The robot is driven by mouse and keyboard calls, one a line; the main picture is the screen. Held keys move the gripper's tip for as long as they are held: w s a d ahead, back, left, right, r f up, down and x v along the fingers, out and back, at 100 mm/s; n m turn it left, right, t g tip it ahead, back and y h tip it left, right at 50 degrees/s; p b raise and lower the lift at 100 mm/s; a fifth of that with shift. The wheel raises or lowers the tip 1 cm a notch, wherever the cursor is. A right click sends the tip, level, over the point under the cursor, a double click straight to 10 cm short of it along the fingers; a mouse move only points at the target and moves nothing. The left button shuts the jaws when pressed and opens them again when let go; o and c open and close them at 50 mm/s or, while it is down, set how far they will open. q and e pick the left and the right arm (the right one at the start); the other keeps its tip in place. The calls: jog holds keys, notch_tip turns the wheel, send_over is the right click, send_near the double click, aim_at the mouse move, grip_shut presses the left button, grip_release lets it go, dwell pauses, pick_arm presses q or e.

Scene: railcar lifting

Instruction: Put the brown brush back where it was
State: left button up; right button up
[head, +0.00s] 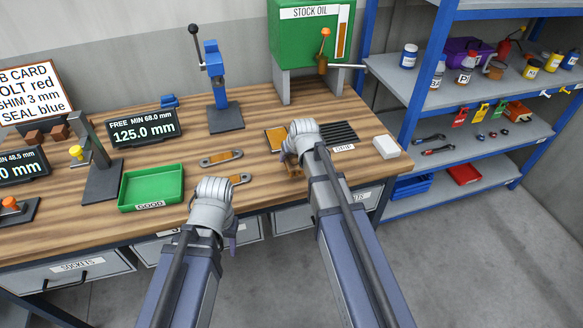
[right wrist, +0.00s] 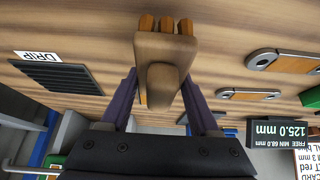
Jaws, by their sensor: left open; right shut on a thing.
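The brown brush (right wrist: 160,50) is between the two purple fingers of my right gripper (right wrist: 158,95), which is shut on it. Its orange bristles point to the top of the right wrist view. In the head view the brush (head: 291,167) is partly hidden under my right wrist, over the bench left of the DRIP grate. I cannot tell whether it touches the bench top. My left gripper (head: 231,236) hangs near the front bench edge, right of the green tray, mostly hidden by its own wrist; it is open and I see nothing in it.
The DRIP grate (head: 339,133) and a white block (head: 386,147) lie to the right. An orange-brown pad (head: 274,140) lies behind my right wrist. Metal link plates (head: 221,158) lie between the arms. The green GOOD tray (head: 151,187) and 125.0 mm display (head: 143,129) stand left.

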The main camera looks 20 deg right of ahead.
aim_at(295, 157)
jog(key=shift+f+b, duration=1.65)
jog(key=shift+f, duration=0.15)
jog(key=shift+f, duration=0.25)
jog(key=o, duration=1.2)
jog(key=shift+r, duration=0.1)
jog(key=shift+p+v, duration=0.65)
jog(key=shift+v, duration=0.2)
jog(key=p+v, duration=0.9)
jog(key=v, duration=0.1)
jog(key=shift+s+r, duration=0.1)
jog(key=shift+r, duration=0.25)
jog(key=s+a+f+n+g, duration=0.1)
jog(key=s+a+g, duration=0.2)
jog(key=s+a, duration=0.3)
jog(key=s+a+f+n+g+h, duration=0.1)
jog(key=s+a+f+n+g, duration=0.1)
jog(key=s+a, duration=0.5)
jog(key=s+g, duration=0.1)
jog(key=s, duration=0.5)
jog(key=shift+s+a+h, duration=0.2)
jog(key=shift+s+h, duration=0.1)
jog(key=shift+s, duration=0.05)
